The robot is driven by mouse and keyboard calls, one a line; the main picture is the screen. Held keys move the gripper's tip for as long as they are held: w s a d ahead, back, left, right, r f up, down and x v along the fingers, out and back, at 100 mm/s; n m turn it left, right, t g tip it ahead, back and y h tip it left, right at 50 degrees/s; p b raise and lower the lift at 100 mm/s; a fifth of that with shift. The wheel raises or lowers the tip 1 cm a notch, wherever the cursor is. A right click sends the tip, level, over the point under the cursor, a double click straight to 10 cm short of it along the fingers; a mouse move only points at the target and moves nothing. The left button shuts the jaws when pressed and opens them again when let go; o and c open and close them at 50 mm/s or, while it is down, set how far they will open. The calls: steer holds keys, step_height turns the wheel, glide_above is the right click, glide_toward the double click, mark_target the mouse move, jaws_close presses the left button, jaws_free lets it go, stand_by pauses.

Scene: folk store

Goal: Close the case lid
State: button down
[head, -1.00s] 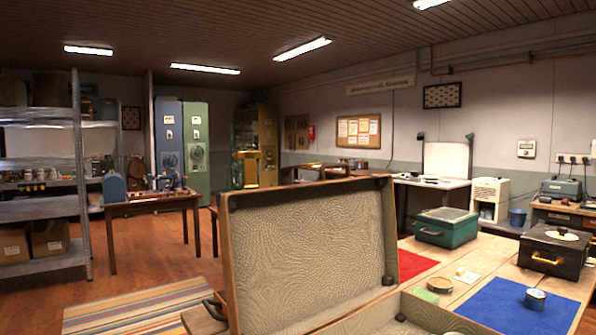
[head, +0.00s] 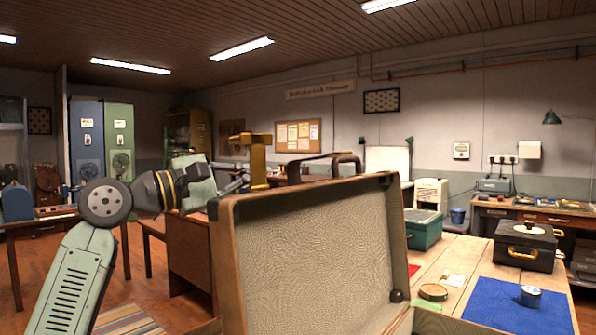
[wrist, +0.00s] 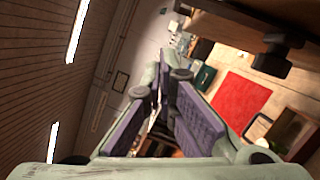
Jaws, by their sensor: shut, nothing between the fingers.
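The case lid (head: 310,255) stands open and nearly upright in the head view, its pale patterned lining facing me. Only a little of the case body (head: 435,321) shows at the bottom edge. My arm reaches in from the left, and my gripper (head: 236,183) is by the lid's upper left corner; whether it touches the lid I cannot tell. In the wrist view my gripper (wrist: 170,85) is shut, with nothing between its purple-padded fingers. A dark brown edge with a knob (wrist: 272,55) is at upper right there and may be part of the case.
The wooden table (head: 455,262) right of the lid bears a green box (head: 423,230), a black case (head: 525,246) and a blue mat (head: 515,303) with a small tin (head: 530,296). A red mat (wrist: 240,103) shows in the wrist view. Floor is open at left.

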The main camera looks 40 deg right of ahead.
steer(key=s+d+p, duration=0.4)
steer(key=s+d, duration=0.1)
steer(key=d, duration=0.6)
steer(key=shift+d+r+y, duration=0.3)
steer(key=shift+d+r, duration=0.1)
steer(key=shift+r, duration=0.05)
steer(key=shift+s+m, duration=0.1)
steer(key=shift+m, duration=0.2)
